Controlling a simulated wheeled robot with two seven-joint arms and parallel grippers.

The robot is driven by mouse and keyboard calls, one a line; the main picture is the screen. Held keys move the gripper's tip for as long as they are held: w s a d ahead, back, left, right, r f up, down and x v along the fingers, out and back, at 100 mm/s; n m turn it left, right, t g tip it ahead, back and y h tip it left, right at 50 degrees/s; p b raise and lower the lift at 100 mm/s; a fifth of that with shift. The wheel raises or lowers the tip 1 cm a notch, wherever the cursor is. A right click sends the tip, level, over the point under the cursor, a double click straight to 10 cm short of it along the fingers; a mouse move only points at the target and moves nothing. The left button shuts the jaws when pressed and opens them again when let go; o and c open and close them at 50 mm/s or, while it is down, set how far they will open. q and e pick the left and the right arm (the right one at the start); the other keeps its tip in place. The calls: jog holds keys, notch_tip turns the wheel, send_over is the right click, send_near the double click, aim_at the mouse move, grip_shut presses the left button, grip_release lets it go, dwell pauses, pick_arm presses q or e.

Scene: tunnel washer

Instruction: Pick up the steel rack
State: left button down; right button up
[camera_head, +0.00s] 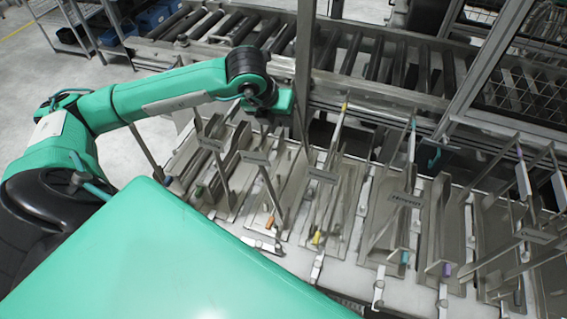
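Several steel racks stand in a row on the pale bench (235,232). Each looks like a flat metal base with slanted uprights, small labels and coloured tips; one is a rack with yellow tips (325,205) near the middle, another a rack with a teal tip (395,215) to its right. I cannot tell which one the task means. My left arm reaches in from the left, and my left gripper (268,116) is at the back edge of the bench, beside a vertical metal post and above the left racks. Its fingers are too small and dark to read. My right gripper is not in view.
A roller conveyor (365,62) runs behind the bench. A metal post (304,65) rises close to my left gripper. A mesh-sided frame (520,85) stands at the back right. Shelving (75,22) and blue bins (150,18) are at the back left, with open floor nearby.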

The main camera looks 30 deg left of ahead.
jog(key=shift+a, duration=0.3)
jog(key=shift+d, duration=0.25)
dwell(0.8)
pick_arm(q)
jog(key=shift+w+r, duration=0.1)
jog(key=shift+r, duration=0.05)
jog(key=shift+r, duration=0.1)
